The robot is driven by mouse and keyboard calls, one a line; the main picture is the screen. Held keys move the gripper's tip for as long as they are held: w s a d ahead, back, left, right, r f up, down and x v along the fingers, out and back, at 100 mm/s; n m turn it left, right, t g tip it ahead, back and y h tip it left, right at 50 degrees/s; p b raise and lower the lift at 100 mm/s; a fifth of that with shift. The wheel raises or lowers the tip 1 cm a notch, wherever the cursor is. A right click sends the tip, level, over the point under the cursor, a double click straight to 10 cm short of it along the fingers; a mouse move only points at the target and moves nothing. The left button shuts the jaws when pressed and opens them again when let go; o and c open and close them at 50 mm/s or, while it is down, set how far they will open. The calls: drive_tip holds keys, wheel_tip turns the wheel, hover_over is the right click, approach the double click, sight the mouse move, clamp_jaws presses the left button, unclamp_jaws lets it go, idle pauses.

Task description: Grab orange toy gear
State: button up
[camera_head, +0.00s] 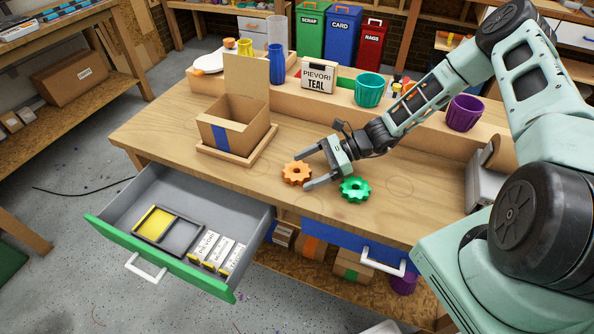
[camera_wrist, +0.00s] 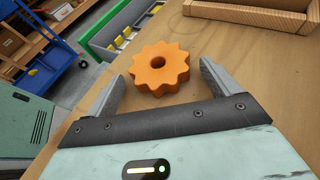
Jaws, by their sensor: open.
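The orange toy gear (camera_head: 296,172) lies flat on the wooden workbench (camera_head: 180,133), near the front edge above the open drawer. My gripper (camera_head: 306,172) is low over the bench at the gear, its fingers pointing left. In the wrist view the orange gear (camera_wrist: 159,68) sits ahead of and partly between the two spread fingertips (camera_wrist: 160,84). Bare space shows between the gear and each finger, and the gripper is open and empty. A green gear (camera_head: 355,189) lies on the bench just right of the gripper.
An open cardboard box (camera_head: 236,125) in a wooden tray stands behind left. A green-fronted drawer (camera_head: 160,255) is pulled out below, with small boxes and a divided tray inside. A teal pot (camera_head: 369,90) and a purple pot (camera_head: 464,113) stand at the back.

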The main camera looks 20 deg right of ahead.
drive_tip(key=shift+c, duration=0.2)
drive_tip(key=c, duration=1)
